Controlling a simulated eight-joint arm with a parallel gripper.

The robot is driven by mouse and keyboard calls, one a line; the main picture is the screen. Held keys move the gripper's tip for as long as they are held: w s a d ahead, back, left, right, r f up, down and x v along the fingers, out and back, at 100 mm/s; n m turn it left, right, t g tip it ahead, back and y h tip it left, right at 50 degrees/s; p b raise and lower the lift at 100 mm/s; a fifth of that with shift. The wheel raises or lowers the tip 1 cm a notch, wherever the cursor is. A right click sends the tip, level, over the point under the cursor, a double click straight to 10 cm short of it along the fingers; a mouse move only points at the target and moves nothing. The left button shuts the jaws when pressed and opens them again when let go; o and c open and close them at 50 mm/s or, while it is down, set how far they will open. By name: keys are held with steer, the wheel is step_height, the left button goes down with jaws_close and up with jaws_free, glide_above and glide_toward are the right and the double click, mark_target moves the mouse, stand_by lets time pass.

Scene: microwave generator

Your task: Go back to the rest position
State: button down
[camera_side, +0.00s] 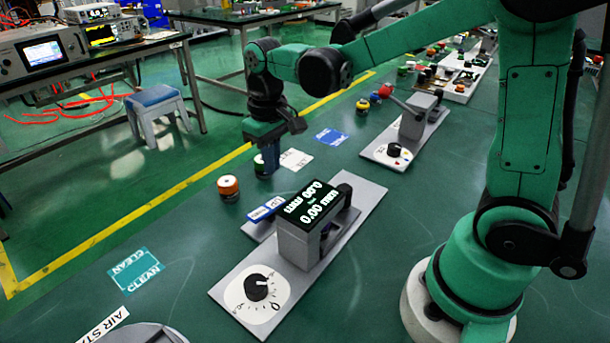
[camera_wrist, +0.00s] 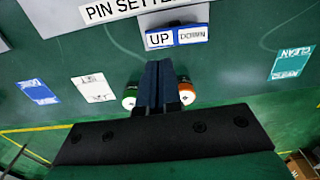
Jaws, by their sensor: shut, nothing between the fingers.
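My gripper (camera_side: 266,160) points down over the green surface in the side view, close to the generator panel. Its dark blue fingers (camera_wrist: 158,85) are together and empty in the wrist view. The microwave generator panel (camera_side: 235,296) is a grey plate with a black dial (camera_side: 256,287) and a lit display (camera_side: 310,204) reading 0.00. A blue and white UP/DOWN switch (camera_side: 266,208) sits beside the display, and also shows ahead of the fingers in the wrist view (camera_wrist: 177,36). An orange and white cylinder (camera_side: 228,187) stands left of my gripper; a green and white one (camera_side: 259,163) is partly hidden behind it.
A second grey panel (camera_side: 378,153) with a dial and lever stands farther back. Flat labels lie on the surface: a blue one (camera_side: 332,137), a white one (camera_side: 296,159) and a teal CLEAN one (camera_side: 136,271). A stool (camera_side: 157,108) and instrument bench (camera_side: 98,62) stand beyond the yellow line.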

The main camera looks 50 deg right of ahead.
steer(key=shift+s+a+r+t, duration=0.1)
steer(key=shift+s+r+t, duration=0.55)
steer(key=shift+s+t, duration=0.55)
steer(key=shift+s+r+t, duration=0.6)
steer(key=shift+s+t, duration=0.6)
steer(key=shift+s, duration=0.05)
steer(key=shift+s+a+r+t, duration=0.1)
steer(key=shift+s+r+t, duration=0.55)
steer(key=shift+s+t, duration=0.55)
